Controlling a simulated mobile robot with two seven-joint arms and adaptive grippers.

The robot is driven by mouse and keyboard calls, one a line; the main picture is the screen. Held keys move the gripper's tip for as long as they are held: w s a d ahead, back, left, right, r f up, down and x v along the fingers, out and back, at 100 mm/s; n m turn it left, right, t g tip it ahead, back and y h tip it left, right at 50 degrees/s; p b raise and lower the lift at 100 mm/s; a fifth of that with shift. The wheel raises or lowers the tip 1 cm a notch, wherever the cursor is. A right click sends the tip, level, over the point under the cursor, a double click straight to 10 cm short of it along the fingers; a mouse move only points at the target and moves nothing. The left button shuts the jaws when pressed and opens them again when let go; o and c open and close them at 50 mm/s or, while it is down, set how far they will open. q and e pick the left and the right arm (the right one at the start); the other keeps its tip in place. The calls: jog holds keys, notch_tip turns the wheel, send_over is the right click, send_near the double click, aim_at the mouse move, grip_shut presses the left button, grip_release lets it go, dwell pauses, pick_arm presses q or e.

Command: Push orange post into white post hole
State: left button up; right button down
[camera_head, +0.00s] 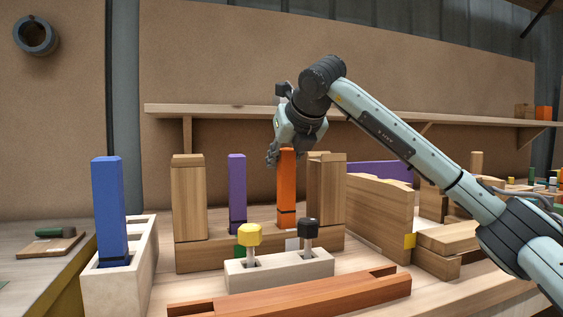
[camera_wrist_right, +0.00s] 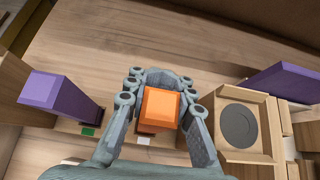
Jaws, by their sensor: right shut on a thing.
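The orange post (camera_head: 287,185) stands upright at the right part of a wooden base (camera_head: 205,256), with a dark band near its lower end. A white marker (camera_head: 292,244) is on the base front below it and also shows in the wrist view (camera_wrist_right: 143,140). My right gripper (camera_head: 278,153) is at the post's top. In the wrist view the orange post's top (camera_wrist_right: 160,104) lies between its two fingers, and it is shut on the post. The hole itself and the post's bottom end are hidden. My left gripper is not in view.
A purple post (camera_head: 237,190) stands left of the orange one, above a green marker. Wooden blocks (camera_head: 188,200) (camera_head: 327,190) flank both posts. A white block (camera_head: 280,270) with yellow and black knobs stands in front. A blue post (camera_head: 110,205) stands at left.

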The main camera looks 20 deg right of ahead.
jog(key=shift+f+b, duration=0.35)
jog(key=shift+f, duration=0.1)
jog(key=c, duration=1.2)
grip_release()
jog(key=v, duration=1.2)
jog(key=shift+r, duration=0.15)
